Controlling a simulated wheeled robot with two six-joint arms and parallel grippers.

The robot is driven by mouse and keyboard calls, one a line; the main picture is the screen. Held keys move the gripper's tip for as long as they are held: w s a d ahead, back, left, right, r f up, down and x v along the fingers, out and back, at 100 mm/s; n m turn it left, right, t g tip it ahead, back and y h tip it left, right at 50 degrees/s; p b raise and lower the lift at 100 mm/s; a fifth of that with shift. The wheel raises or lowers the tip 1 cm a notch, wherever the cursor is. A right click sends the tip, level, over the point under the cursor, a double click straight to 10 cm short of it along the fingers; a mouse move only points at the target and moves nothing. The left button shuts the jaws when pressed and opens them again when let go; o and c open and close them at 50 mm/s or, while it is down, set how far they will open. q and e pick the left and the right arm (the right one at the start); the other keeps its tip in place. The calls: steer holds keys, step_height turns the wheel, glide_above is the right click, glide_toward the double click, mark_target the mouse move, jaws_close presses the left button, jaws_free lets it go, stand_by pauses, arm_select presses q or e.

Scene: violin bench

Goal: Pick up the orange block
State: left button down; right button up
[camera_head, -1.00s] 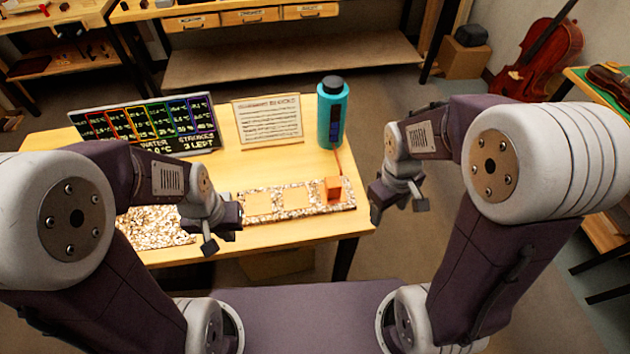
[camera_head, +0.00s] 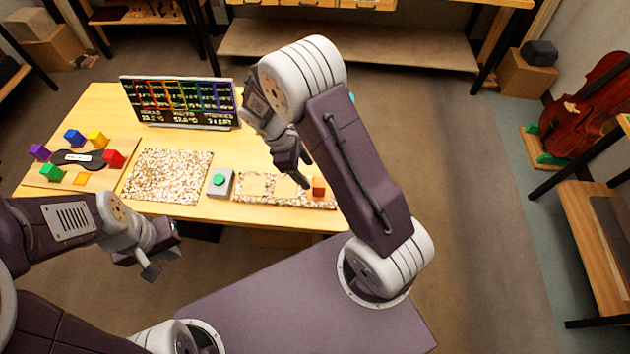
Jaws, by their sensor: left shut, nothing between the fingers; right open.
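The orange block (camera_head: 318,187) sits at the right end of a speckled strip (camera_head: 243,190) near the table's right front corner. My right gripper (camera_head: 304,173) is open, pointing down just left of and above the block. Nothing shows between its fingers, and I cannot tell whether it touches the block. My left gripper (camera_head: 160,262) is shut and empty, in front of the table at the lower left, far from the block.
A grey box with a green button (camera_head: 219,181) stands left of the strip, beside a speckled mat (camera_head: 166,151). A board (camera_head: 45,181) at the left holds several coloured blocks. A display panel (camera_head: 183,126) stands at the back. My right arm nearly hides the teal bottle (camera_head: 351,97).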

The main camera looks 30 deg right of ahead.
mark_target(317, 181)
steer(key=x, duration=0.3)
steer(key=shift+s+d+f+p, duration=0.1)
steer(key=shift+d+f+p, duration=0.05)
steer(key=shift+f+p, duration=0.15)
steer(key=x, duration=0.2)
steer(key=p+x, duration=0.1)
steer(key=x, duration=0.2)
steer(key=shift+d, duration=0.35)
steer(key=shift+f, duration=0.1)
jaws_close()
